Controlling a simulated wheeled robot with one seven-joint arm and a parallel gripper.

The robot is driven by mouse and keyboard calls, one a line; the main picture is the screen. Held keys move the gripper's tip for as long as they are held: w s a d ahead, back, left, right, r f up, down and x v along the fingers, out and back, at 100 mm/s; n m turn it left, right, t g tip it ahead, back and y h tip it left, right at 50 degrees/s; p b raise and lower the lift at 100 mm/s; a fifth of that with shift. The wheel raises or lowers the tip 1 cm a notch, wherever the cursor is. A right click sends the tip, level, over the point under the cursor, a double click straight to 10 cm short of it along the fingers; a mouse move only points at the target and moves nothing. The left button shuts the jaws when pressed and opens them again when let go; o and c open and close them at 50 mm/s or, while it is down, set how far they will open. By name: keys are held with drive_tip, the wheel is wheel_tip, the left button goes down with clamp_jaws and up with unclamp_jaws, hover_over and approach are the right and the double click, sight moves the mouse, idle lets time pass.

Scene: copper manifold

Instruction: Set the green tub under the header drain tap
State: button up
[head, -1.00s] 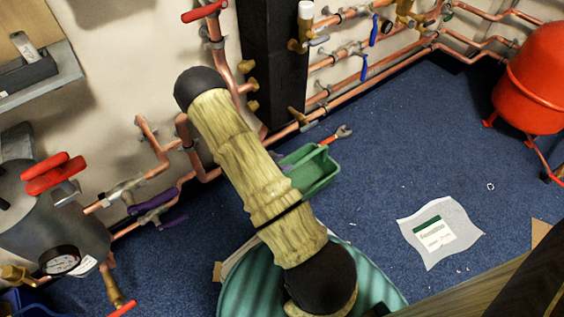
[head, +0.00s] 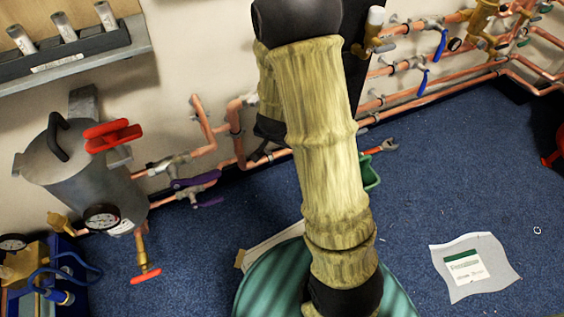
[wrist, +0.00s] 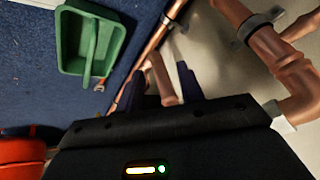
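The green tub (head: 371,172) stands on the blue carpet near the wall pipes, mostly hidden behind my arm in the head view. Brass taps show at the upper right (head: 373,30) and under the grey vessel (head: 143,258). I cannot tell which is the header drain tap.
A red-handled wrench (head: 380,147) lies near the tub. Copper pipes (head: 440,88) run low along the wall. The grey vessel (head: 85,180) stands left. A paper sheet (head: 475,266) lies on open carpet at the right. A red tank (wrist: 20,150) shows in the wrist view.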

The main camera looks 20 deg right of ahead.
drive_tip(key=s+a+r+n+g+y, duration=0.1)
drive_tip(key=s+r+n, duration=0.3)
drive_tip(key=s, duration=0.4)
drive_tip(key=s+a+r+n+g+y, duration=0.1)
drive_tip(key=s+a+r+n, duration=0.2)
drive_tip(key=s+r, duration=0.3)
drive_tip(key=shift+s+a+r+n, duration=0.15)
drive_tip(key=shift+s+r+n, duration=0.05)
drive_tip(key=shift+s+n, duration=0.6)
